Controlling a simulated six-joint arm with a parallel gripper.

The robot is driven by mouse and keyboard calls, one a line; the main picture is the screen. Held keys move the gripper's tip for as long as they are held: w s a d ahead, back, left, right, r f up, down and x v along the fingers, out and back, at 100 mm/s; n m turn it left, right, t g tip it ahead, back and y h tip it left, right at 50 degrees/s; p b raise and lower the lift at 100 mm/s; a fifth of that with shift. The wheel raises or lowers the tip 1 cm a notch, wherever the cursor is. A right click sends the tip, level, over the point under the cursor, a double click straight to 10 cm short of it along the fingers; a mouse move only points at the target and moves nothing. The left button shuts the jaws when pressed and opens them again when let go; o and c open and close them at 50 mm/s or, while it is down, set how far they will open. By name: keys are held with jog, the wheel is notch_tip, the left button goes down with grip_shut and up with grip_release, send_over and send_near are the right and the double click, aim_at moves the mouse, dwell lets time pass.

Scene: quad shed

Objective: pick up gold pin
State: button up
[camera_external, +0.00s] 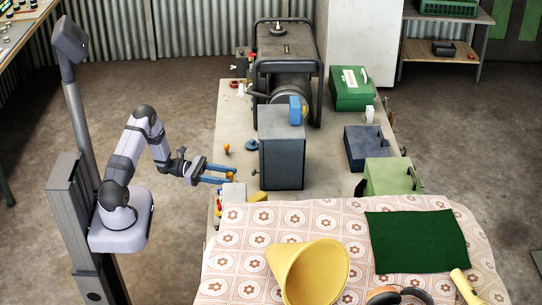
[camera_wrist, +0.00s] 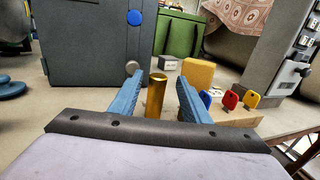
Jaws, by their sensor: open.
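The gold pin (camera_wrist: 156,97) is a shiny upright cylinder in the wrist view. Its foot is hidden behind the front edge of my gripper. My gripper (camera_wrist: 159,82) is open, with one blue finger on each side of the pin. Gaps show between the pin and both fingers. In the external view my gripper (camera_external: 228,174) reaches over the left edge of the table, pointing right toward a dark grey box.
The dark grey box (camera_external: 282,150) stands just beyond the fingertips. A blue round knob (camera_external: 251,145) and an orange piece (camera_external: 227,148) are behind. A yellow block (camera_wrist: 198,74) and colored key-like tags (camera_wrist: 231,99) sit at right in the wrist view. A yellow funnel (camera_external: 310,272) lies on patterned cloth.

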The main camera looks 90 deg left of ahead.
jog(key=shift+p+x, duration=0.9)
jog(key=shift+x, duration=1.15)
jog(key=shift+w, duration=0.75)
grip_shut()
